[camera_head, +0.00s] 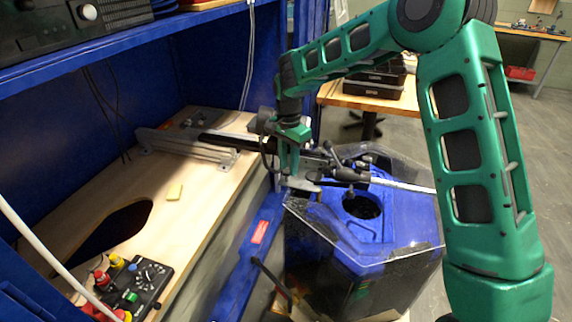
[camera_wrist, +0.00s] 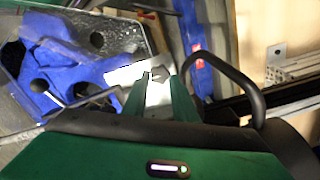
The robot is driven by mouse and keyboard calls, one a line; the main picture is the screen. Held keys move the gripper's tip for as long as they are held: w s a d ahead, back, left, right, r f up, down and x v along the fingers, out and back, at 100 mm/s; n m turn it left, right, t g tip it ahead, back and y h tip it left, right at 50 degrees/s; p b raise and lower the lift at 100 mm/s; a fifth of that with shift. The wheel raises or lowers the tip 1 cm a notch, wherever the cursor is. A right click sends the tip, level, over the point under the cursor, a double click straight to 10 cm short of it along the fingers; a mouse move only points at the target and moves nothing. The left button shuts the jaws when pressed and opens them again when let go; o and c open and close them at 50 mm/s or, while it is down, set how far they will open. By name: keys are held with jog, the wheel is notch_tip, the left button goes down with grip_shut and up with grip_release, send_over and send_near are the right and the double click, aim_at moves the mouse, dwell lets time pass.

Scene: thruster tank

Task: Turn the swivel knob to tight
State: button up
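My gripper (camera_head: 289,172) is over the near end of the clamp assembly (camera_head: 340,172), at the left rim of the tank, pointing down. In the wrist view the green fingers of my gripper (camera_wrist: 160,80) stand apart with a gap between them. A small dark piece (camera_wrist: 158,73) shows at the fingertips over a pale metal plate (camera_wrist: 128,73); it may be the swivel knob, but I cannot tell for sure, nor whether the fingers touch it. In the head view my gripper hides this spot. A thin black lever stands beside the clamp.
The clear tank (camera_head: 400,235) with a blue thruster block (camera_head: 400,212) lies below and right. A metal rail (camera_head: 190,147) runs along the wooden bench (camera_head: 205,195). A control box (camera_head: 130,285) with coloured buttons sits front left. A black curved bar (camera_wrist: 235,75) arches near my fingers in the wrist view.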

aim_at(287, 169)
jog(key=o, duration=0.4)
jog(key=shift+w+a, duration=0.1)
jog(key=shift+a, duration=0.35)
jog(key=shift+c, duration=0.2)
jog(key=shift+d, duration=0.15)
jog(key=shift+r, duration=0.15)
notch_tip(287, 169, up, 10)
jog(key=shift+r, duration=0.25)
